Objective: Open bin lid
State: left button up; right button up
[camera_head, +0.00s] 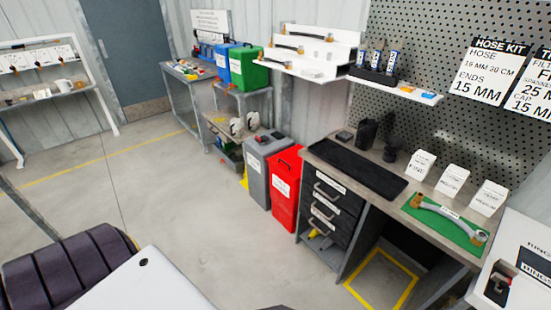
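A tall grey bin (268,172) and a tall red bin (286,190) stand side by side on the floor, left of the workbench. Both have white labels on their fronts, and their tops look closed. A blue bin (222,66) and a green bin (247,68) stand on a shelf unit behind them, with their tops apparently closed too. I cannot tell which bin the task means. Neither of my grippers is in view.
The workbench (418,200) carries a black mat (352,167), white cards and a hose on a green mat (447,220). Drawers (325,205) sit beneath. A dark ribbed object (65,268) fills the lower left. The floor (180,200) left of the bins is clear.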

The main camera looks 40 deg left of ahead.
aim_at(288, 161)
jog(key=u, duration=1)
